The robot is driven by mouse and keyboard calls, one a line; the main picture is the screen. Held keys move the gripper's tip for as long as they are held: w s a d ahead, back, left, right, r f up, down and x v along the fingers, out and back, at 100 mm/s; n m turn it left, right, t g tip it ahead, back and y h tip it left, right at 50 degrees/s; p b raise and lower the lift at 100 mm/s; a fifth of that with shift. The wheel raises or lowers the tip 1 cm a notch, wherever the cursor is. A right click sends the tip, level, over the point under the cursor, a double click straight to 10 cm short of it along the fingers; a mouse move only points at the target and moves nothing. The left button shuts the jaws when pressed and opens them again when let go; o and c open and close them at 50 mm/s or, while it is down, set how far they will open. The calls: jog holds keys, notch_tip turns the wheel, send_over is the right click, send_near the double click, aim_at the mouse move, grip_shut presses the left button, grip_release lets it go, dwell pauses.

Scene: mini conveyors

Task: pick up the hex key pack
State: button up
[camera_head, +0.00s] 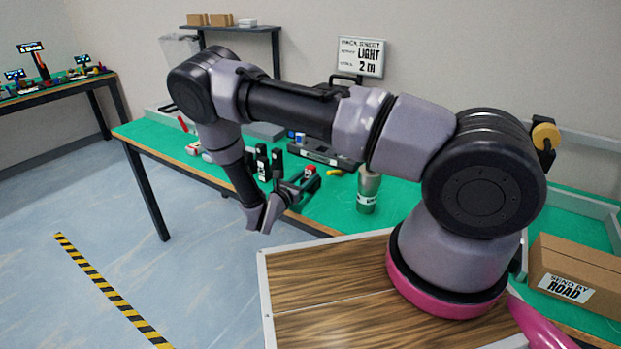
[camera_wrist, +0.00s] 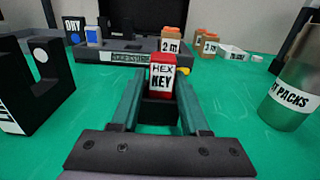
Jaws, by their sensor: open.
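My gripper is open, with a finger on each side of the pack. In the head view my gripper (camera_head: 302,190) reaches low over the table's front edge, and a small red-topped thing (camera_head: 310,170) shows at its tips.
A steel "PACKS" canister (camera_wrist: 295,92) stands close on the right. A black notched block (camera_wrist: 35,85) stands on the left. Behind are a dark conveyor (camera_wrist: 120,52) and orange-topped "2 m" packs (camera_wrist: 171,40). Green tabletop (camera_wrist: 240,100) is bare between pack and canister.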

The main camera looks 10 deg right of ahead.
aim_at(315, 170)
jog(key=x, duration=0.5)
jog(key=shift+d, duration=0.1)
grip_shut()
